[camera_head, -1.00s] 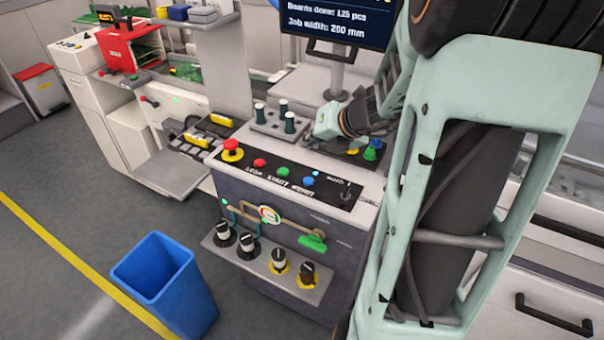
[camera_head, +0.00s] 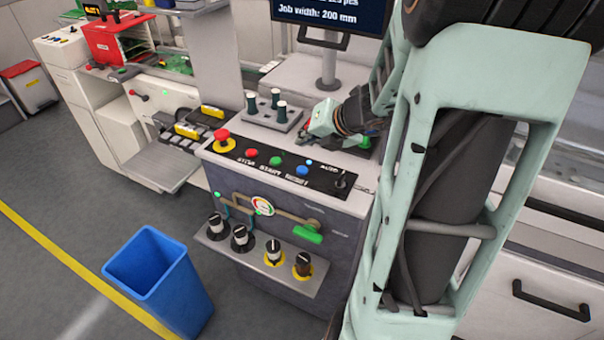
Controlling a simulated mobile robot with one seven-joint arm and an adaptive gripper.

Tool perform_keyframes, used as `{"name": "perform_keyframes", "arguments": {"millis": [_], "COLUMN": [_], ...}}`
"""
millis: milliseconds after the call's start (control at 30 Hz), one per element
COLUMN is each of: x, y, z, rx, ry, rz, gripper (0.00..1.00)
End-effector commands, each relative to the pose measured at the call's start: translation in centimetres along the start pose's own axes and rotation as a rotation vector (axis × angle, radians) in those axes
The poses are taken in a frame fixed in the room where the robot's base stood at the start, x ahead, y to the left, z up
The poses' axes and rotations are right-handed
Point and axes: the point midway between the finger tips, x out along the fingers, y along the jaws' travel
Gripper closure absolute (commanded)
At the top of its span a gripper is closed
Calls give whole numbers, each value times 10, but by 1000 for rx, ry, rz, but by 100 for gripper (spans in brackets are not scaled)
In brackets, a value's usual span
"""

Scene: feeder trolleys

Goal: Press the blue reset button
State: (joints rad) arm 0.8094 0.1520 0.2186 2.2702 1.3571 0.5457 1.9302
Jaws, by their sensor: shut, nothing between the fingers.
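The blue reset button (camera_head: 302,170) is a small round button on the black panel strip (camera_head: 325,179) along the top of the grey console. It is the rightmost of three coloured buttons, beside the green button (camera_head: 275,161) and the red button (camera_head: 251,153). My gripper (camera_head: 301,137) is shut and empty. It is above and behind the panel strip, a little beyond the blue button and apart from it. The fingertips are small and partly unclear. My arm covers the area to the right of the console.
A red mushroom button (camera_head: 221,135) on a yellow base is at the panel's left end. A black switch (camera_head: 342,179) stands at its right. Several dark-green-topped levers (camera_head: 276,97) stand behind, left of my gripper. Black knobs (camera_head: 240,236) are on a lower shelf. A blue bin (camera_head: 160,280) stands on the floor.

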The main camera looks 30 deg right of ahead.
Motion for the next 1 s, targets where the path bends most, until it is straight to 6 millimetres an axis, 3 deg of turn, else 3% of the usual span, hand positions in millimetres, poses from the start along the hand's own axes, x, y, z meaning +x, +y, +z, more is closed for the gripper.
{"name": "perform_keyframes", "arguments": {"millis": [433, 1000], "x": [41, 44], "y": [-30, -32], "z": [-30, -32], "rx": [2, 0], "ry": [0, 0], "rz": [0, 0], "gripper": [100, 100]}}
